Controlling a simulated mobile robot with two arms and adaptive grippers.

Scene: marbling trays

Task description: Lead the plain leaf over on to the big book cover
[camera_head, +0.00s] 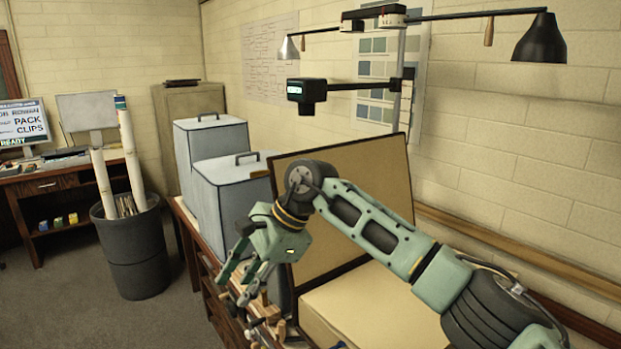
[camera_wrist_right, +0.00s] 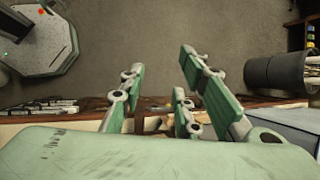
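My right gripper (camera_head: 233,290) hangs at the bench's left edge in the head view, fingers pointing down and left. In the right wrist view (camera_wrist_right: 160,62) its fingers are spread apart with nothing between them, over the floor beside the bench edge. A tan panel with a black border (camera_head: 385,170) stands upright behind my right arm. A pale flat surface (camera_head: 365,305) lies in front of it. I cannot tell whether either is the big book cover. I cannot make out the plain leaf. My left gripper is not in view.
Two grey lidded boxes (camera_head: 215,140) stand on the bench left of the panel. Small tools (camera_head: 262,328) crowd the bench's front edge below my gripper. A lamp stand (camera_head: 397,75) rises behind. A dark bin with rolls (camera_head: 135,255) stands on the floor at left.

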